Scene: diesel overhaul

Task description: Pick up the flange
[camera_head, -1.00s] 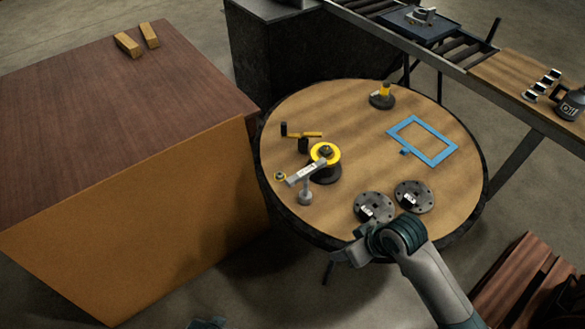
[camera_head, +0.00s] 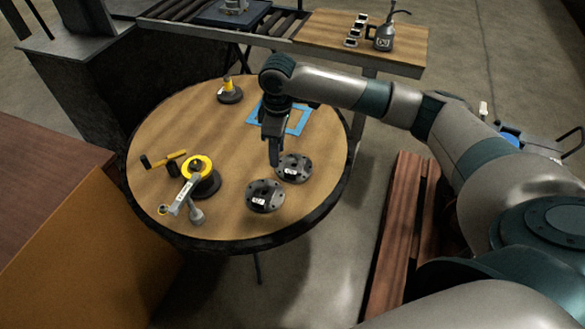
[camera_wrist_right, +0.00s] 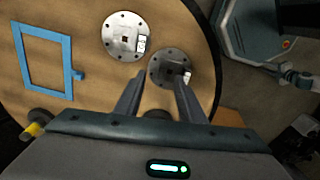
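Two dark round flanges with bolt holes and white labels lie flat on the round wooden table (camera_head: 228,150). The nearer flange (camera_head: 265,195) is at the table's front; the other flange (camera_head: 293,168) is just behind it to the right. My right gripper (camera_head: 274,160) points down above the table, by the flanges. In the right wrist view, its fingers (camera_wrist_right: 158,88) are apart and empty. The nearer flange (camera_wrist_right: 172,66) shows just beyond the fingertips, and the other flange (camera_wrist_right: 125,36) is farther up and left. My left gripper is out of view.
A blue rectangular frame (camera_head: 300,121) lies behind the flanges, partly hidden by my arm. A yellow-topped black part (camera_head: 229,92) stands at the back. A yellow-ringed part (camera_head: 197,168) and small tools are at the left. A roller conveyor and side bench (camera_head: 340,42) stand behind.

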